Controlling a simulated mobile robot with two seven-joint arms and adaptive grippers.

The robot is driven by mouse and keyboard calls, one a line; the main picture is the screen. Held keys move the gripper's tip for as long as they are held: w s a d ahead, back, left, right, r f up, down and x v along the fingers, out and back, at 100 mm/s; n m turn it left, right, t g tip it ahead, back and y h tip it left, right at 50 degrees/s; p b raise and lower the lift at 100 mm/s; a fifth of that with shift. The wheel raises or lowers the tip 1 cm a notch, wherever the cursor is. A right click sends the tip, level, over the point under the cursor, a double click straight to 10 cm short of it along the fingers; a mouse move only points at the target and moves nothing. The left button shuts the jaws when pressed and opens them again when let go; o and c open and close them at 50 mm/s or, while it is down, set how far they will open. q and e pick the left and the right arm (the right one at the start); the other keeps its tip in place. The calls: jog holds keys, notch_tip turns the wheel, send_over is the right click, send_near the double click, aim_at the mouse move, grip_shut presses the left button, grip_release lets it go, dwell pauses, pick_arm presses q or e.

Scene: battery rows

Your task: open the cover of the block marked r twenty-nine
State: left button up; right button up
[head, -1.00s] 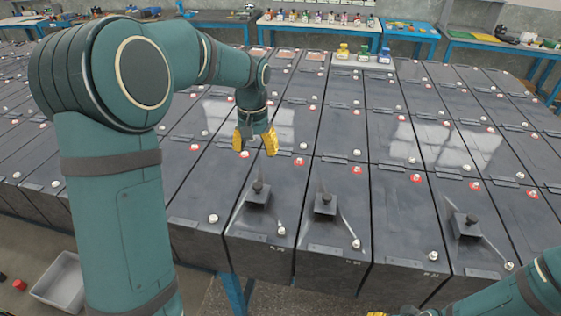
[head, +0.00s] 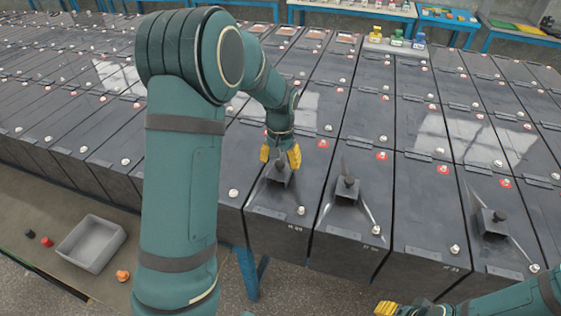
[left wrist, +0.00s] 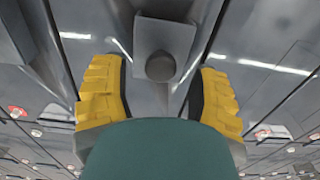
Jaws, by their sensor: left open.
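The block whose front marking looks like R 29 (head: 270,222) is dark grey, in the front row. Its small square cover (head: 277,180) lies on top with an upright dark knob (head: 281,168). My left gripper (head: 280,157) is open, its yellow fingers pointing down at the knob. In the left wrist view the knob (left wrist: 160,66) stands between the open fingers (left wrist: 160,92), with a gap on each side. The cover (left wrist: 163,38) looks flat there. My right gripper (head: 386,308) shows only partly at the bottom edge, and its opening cannot be made out.
Neighbouring blocks carry like knobbed covers, one just right (head: 348,193) and one farther right (head: 492,223). White and red terminals dot the block tops. A grey tray (head: 72,240) and coloured caps lie at lower left. Blue tables (head: 345,10) stand behind.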

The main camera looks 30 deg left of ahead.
pick_arm(q)
jog(key=shift+f, duration=0.25)
grip_shut()
